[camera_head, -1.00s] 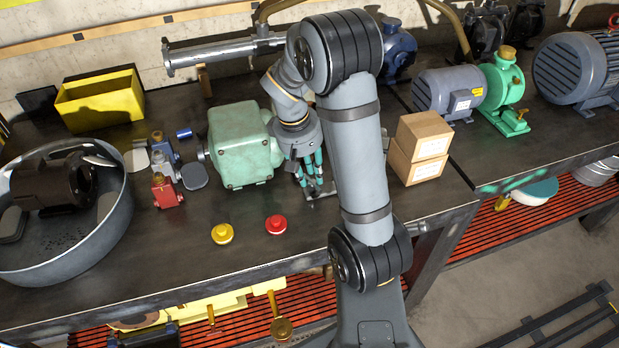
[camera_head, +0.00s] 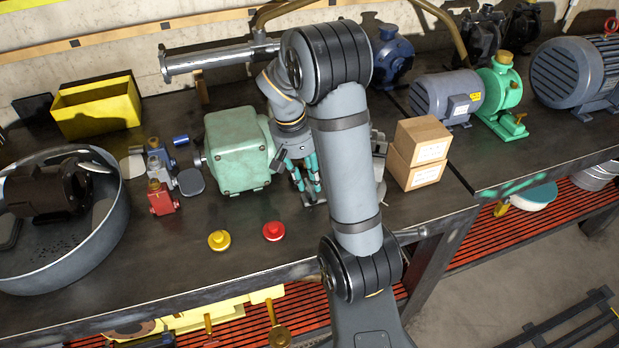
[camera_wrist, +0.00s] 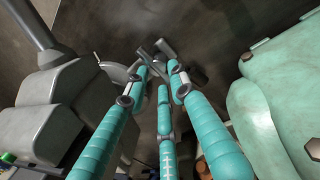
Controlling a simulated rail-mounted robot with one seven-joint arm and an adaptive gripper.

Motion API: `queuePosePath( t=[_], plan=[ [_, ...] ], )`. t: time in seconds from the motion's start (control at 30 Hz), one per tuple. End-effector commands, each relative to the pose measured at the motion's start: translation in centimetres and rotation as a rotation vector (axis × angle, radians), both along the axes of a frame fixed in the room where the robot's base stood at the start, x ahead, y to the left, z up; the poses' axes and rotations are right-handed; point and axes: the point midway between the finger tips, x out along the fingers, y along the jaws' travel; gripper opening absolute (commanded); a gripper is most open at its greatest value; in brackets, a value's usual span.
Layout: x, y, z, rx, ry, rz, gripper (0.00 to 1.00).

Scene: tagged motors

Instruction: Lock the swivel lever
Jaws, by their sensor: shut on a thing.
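My gripper (camera_head: 310,192) has teal jointed fingers and reaches down to the bench between the green housing and my forearm. In the wrist view my gripper (camera_wrist: 163,70) has its fingertips close together around a small grey metal lever (camera_wrist: 164,47) low over the bench. It is shut on this piece, which looks like the swivel lever. A grey vise-like body (camera_wrist: 60,95) with a round base stands just left of the fingers in that view. Part of this grey body (camera_head: 380,146) shows right of my forearm in the head view; my arm hides the rest. The fingertips partly cover the lever.
A green housing (camera_head: 238,152) stands close beside the gripper. Two stacked cardboard boxes (camera_head: 420,152) stand to the right. A yellow button (camera_head: 219,240) and a red button (camera_head: 274,231) lie in front. A grey rod handle (camera_head: 410,236) sticks out past the bench edge.

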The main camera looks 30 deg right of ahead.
Motion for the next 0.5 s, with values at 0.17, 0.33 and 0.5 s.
queuePosePath(
  t=[0.17,0.33,0.5],
  plan=[
    [0.37,0.31,0.12,0.002,-0.009,0.007,0.30],
    [0.27,0.23,0.09,0.002,-0.007,0.005,0.40],
    [0.19,0.11,0.07,0.000,-0.005,0.004,0.40]
  ],
)
